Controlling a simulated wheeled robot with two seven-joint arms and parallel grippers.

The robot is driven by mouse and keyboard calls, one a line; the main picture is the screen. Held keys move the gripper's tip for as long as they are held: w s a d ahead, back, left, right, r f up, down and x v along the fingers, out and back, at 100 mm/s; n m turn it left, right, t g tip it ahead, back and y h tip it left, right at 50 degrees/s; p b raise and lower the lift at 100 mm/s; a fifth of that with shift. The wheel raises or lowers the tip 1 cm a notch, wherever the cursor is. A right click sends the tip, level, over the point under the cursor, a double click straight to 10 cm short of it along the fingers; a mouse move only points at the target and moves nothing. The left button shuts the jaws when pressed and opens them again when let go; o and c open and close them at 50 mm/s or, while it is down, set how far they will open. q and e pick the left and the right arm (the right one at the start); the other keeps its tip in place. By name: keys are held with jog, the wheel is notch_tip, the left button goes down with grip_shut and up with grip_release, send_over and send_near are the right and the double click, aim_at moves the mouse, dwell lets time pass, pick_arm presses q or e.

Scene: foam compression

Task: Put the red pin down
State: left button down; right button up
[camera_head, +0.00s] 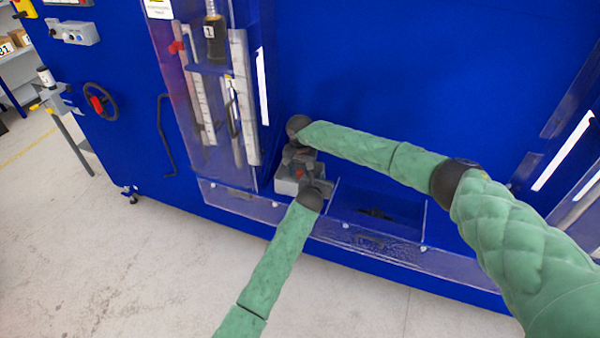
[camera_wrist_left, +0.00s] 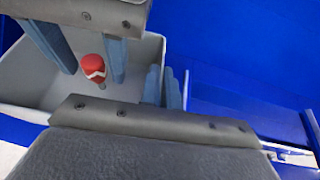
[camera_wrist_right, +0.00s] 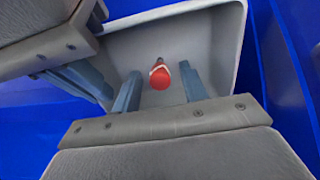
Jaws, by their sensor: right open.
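The red pin (camera_wrist_right: 160,77) has a white zigzag band and a dark tip. It is in the grey bin (camera_wrist_right: 222,45), apparently on its floor; its exact tilt is unclear. My right gripper (camera_wrist_right: 159,82) is open, with its fingers on either side of the pin and a gap visible. In the left wrist view the pin (camera_wrist_left: 93,68) shows below the right gripper's fingers. My left gripper (camera_wrist_left: 161,80) is beside the pin at the bin, its fingers close together with nothing seen between them. In the head view both grippers crowd over the bin (camera_head: 286,186).
The bin stands at the foot of a large blue machine (camera_head: 420,80), on a low ledge with a clear front rail (camera_head: 380,250). An empty-looking recess (camera_head: 375,205) lies right of the bin. The floor in front is clear.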

aim_at(300, 171)
notch_tip(300, 171, up, 12)
dwell(0.5)
jog(key=shift+f, duration=0.1)
pick_arm(q)
jog(key=c, duration=1.6)
grip_release()
jog(key=shift+o, duration=0.2)
